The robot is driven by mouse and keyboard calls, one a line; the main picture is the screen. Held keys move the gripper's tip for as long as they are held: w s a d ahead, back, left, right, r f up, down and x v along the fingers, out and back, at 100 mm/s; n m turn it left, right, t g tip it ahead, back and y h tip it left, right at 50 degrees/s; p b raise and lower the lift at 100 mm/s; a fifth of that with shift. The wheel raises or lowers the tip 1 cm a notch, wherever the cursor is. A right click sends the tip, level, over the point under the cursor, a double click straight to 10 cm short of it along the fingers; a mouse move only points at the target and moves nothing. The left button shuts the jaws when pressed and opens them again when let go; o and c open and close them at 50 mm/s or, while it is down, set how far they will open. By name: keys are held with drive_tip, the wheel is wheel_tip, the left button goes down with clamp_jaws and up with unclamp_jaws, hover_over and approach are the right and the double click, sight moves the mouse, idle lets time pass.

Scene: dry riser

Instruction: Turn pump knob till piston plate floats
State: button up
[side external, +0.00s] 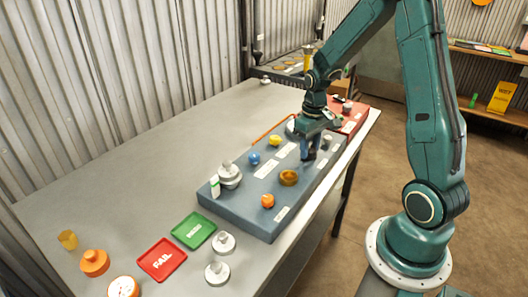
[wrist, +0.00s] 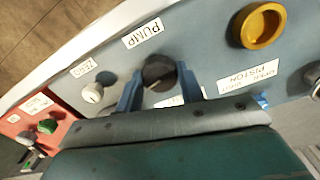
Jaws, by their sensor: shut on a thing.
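The black pump knob (wrist: 154,72) stands on the blue-grey bench unit (side external: 240,208), by a label reading PUMP (wrist: 143,33). My gripper (wrist: 159,78) is shut on the knob, with one blue finger on each side of it. In the side view my gripper (side external: 310,153) reaches down to the unit's right part and hides the knob. A silver stacked disc piece (side external: 229,175), which looks like the piston plate, is at the unit's left end. A small white and green upright marker (side external: 215,187) is beside it. I cannot tell whether the plate floats.
A white knob (wrist: 93,93) is beside the pump knob. A red unit (side external: 351,113) adjoins behind. Green (side external: 194,230) and red (side external: 162,260) trays and loose weights lie in front.

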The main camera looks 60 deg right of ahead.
sight(310, 149)
drive_tip(key=o, duration=1)
drive_tip(key=shift+r, duration=0.2)
wheel_tip(310, 149, up, 14)
drive_tip(key=shift+f, duration=0.25)
drive_tip(key=shift+s+a+r+n+t, duration=0.45)
drive_tip(key=shift+s+a+r+t, duration=0.55)
drive_tip(key=shift+s+a, duration=1.7)
drive_tip(key=shift+s+a+r+n+t, duration=0.5)
drive_tip(key=shift+s+a+r+t, duration=0.45)
drive_tip(key=shift+s+a, duration=1.7)
drive_tip(key=shift+s+a+r+n+t, duration=0.45)
drive_tip(key=shift+s+a+r+t, duration=0.9)
drive_tip(key=shift+a, duration=2.3)
drive_tip(key=shift+s+f+g, duration=0.3)
drive_tip(key=shift+g, duration=0.2)
